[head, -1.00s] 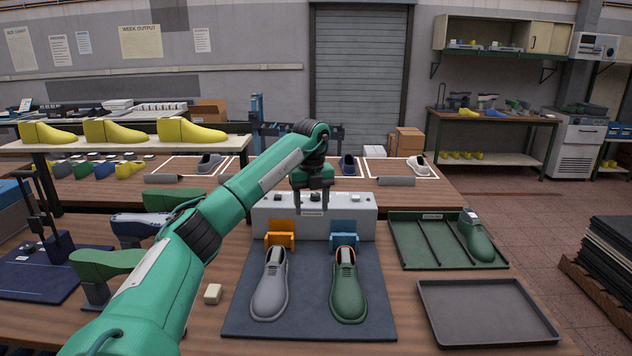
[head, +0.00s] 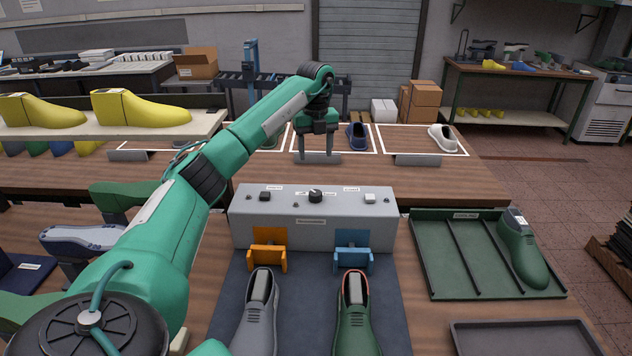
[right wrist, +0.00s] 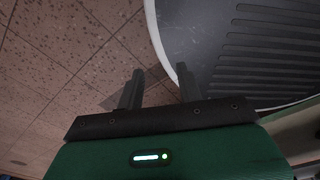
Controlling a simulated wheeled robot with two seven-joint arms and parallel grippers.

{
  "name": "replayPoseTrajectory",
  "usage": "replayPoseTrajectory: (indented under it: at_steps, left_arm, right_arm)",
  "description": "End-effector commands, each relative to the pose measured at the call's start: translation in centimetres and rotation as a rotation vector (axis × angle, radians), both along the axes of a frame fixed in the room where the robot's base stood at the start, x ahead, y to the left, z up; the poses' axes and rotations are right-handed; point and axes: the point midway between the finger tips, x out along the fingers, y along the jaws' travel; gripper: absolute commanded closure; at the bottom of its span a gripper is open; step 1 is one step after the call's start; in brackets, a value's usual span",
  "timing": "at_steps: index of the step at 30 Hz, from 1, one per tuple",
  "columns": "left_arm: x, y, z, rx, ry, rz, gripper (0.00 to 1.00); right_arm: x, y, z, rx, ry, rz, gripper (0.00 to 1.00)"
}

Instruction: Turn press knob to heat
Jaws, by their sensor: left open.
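The press is a grey box (head: 311,229) at the back of the dark blue mat, with a dark round knob (head: 315,196) in the middle of its top. Small labels sit around the knob; which one it points to is too small to tell. A dark button (head: 265,196) is left of it and a light button (head: 369,198) right. My left gripper (head: 316,156) is open and empty, pointing down. It shows above the knob in the head view, apart from it. My right gripper (right wrist: 158,74) is open and empty, away from the press, over the floor.
An orange clamp (head: 268,249) and a blue clamp (head: 352,251) stand before the box, with a grey shoe (head: 258,318) and a green shoe (head: 356,320). A green rack (head: 440,275) is at right. Yellow lasts (head: 140,107) stand on a shelf at left.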

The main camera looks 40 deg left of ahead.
Motion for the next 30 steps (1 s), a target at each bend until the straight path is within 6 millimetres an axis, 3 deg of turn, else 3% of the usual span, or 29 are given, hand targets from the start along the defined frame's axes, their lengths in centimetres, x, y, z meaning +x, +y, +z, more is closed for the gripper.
replayPoseTrajectory:
  at_steps: [7, 21, 30]
  left_arm:
    - [-0.1, 0.0, -3.3, 0.0, 0.006, 0.001, 0.42]
    - [-0.1, 0.0, -11.8, -0.001, 0.004, 0.001, 0.42]
    - [-0.1, 0.0, -13.5, 0.0, 0.001, 0.001, 0.42]
  right_arm:
    - [-1.1, -0.8, 1.0, -0.008, 0.015, 0.0, 0.64]
    - [0.0, -0.5, 3.5, -0.005, 0.0, 0.0, 0.64]
    - [0.0, 0.3, 3.8, 0.003, 0.001, -0.003, 0.64]
